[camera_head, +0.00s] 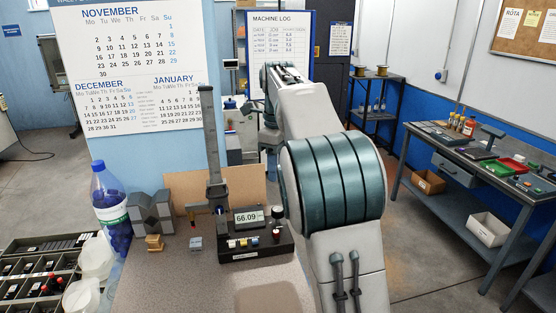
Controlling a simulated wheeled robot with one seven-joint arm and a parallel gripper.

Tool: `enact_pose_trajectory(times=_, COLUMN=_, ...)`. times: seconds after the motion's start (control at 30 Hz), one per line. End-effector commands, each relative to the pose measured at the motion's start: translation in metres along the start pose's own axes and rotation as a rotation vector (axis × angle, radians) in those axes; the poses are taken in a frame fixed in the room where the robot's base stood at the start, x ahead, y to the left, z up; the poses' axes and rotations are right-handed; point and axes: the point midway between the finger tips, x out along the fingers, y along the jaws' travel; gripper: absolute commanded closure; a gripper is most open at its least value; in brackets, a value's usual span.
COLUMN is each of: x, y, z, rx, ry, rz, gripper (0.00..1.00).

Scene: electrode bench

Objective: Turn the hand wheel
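A height-gauge-like instrument (215,150) stands on the bench, with a tall dark column and a display (249,216) reading 66.09. Its dark base (256,246) carries several small coloured buttons. A small dark round knob (277,212) sits at the right of the display; I cannot tell whether this is the hand wheel. No other wheel shows clearly. My arm rises at the right of the instrument and reaches away toward the back. My gripper is not visible; the arm's own links hide its far end.
On the bench stand a blue bottle (112,215), a grey V-shaped block (151,214), a small brass block (154,242) and a small grey-blue block (195,243). A calendar panel (130,65) rises behind. A side bench (480,165) stands at right, with open floor before it.

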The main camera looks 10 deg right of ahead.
Motion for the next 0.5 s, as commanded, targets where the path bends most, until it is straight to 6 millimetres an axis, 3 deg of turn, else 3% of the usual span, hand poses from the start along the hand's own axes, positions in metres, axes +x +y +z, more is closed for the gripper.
enact_pose_trajectory(times=0.2, x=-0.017, y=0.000, z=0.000, rx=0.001, ry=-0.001, rz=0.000, gripper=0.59)
enact_pose_trajectory(times=0.5, x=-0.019, y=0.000, z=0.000, rx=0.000, ry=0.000, rz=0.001, gripper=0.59)
